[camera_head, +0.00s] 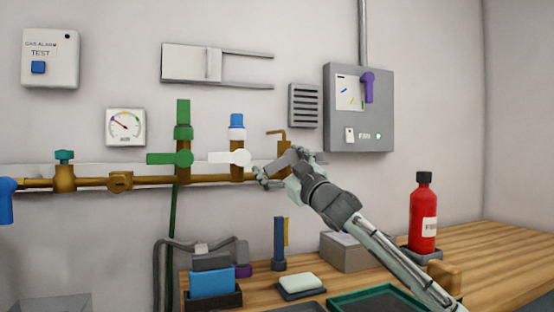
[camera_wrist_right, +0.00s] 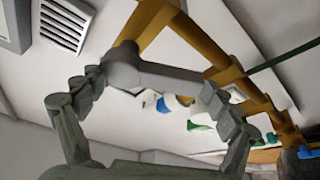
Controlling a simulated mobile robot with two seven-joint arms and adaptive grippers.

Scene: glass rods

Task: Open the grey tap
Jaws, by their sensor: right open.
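The grey tap (camera_head: 283,160) is on the brass pipe on the back wall, at the right end of the row of taps. Its grey lever (camera_wrist_right: 158,76) lies across the gap between my right fingers in the right wrist view. My right gripper (camera_head: 288,166) is open around the lever, with one finger on each side (camera_wrist_right: 152,88). I cannot tell whether a finger touches it. The gripper partly hides the tap in the head view. My left gripper is not in view.
A green tap (camera_head: 170,158) and a white tap (camera_head: 230,157) sit on the same pipe, left of the grey one. A grey fan box (camera_head: 377,138) hangs to the right. A red bottle (camera_head: 423,215) stands on the wooden bench (camera_head: 490,262).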

